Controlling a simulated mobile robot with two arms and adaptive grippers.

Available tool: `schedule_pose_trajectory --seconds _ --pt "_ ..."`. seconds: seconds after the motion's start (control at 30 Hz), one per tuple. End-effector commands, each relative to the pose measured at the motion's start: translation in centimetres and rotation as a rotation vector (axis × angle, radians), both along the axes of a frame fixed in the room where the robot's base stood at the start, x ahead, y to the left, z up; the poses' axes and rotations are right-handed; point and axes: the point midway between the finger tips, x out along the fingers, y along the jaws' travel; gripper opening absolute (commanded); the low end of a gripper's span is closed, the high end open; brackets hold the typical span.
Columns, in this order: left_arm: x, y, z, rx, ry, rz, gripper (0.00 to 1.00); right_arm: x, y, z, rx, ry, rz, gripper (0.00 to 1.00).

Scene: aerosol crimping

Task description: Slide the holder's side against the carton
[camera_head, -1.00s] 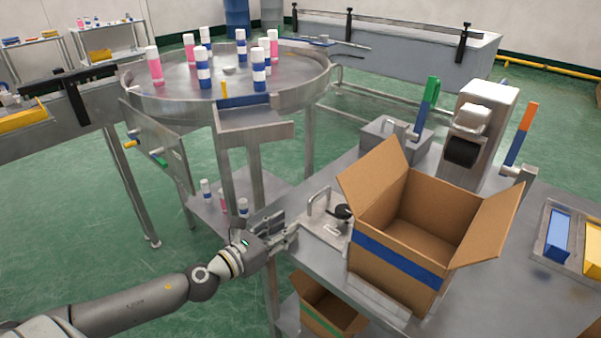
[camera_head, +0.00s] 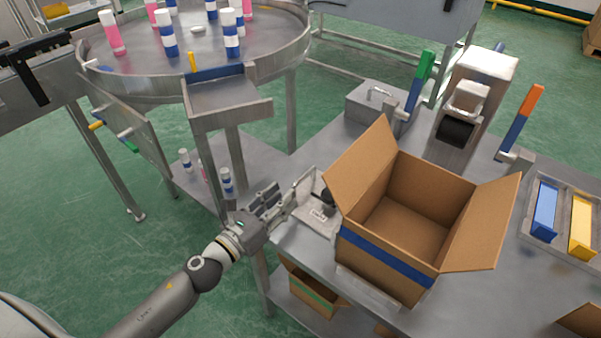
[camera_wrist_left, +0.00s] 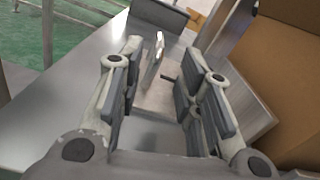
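The open carton (camera_head: 385,262), brown with a blue band, stands on the metal table with its flaps spread. The holder (camera_head: 318,221), a low metal plate with a black knob, lies directly left of the carton; any gap between them is hard to tell. My left gripper (camera_head: 286,194) is at the holder's left side and hides part of it. In the left wrist view the gripper (camera_wrist_left: 165,95) is open, and the holder's upright handle (camera_wrist_left: 155,58) stands beyond and between its fingers. The carton's wall (camera_wrist_left: 285,75) is at the right there. My right gripper is not in view.
A metal box with a handle (camera_head: 376,100), a crimping machine (camera_head: 465,115) and green and orange levers stand behind the carton. A tray with blue and yellow blocks (camera_head: 542,232) is at right. A round turntable (camera_head: 150,85) holds several bottles. Another carton (camera_head: 312,292) sits below.

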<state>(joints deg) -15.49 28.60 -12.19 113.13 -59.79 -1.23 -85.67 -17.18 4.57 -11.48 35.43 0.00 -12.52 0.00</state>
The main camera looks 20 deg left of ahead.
Motion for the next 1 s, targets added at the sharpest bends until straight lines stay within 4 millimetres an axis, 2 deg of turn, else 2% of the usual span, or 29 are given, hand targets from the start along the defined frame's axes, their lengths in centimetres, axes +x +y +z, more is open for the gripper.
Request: schedule_pose_trajectory --seconds 0.3,0.5,0.7,1.0 --pt "4.7 -1.6 0.3 0.0 -0.003 0.002 0.33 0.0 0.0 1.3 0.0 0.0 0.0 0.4" --pt "7.0 -2.5 0.2 0.0 -0.001 0.001 0.33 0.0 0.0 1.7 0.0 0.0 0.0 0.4" --pt "8.2 -2.9 0.1 0.001 -0.001 0.001 0.33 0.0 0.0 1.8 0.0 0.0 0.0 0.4" --pt "8.3 -2.9 0.0 0.001 0.0 0.001 0.33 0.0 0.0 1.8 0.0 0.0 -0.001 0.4"
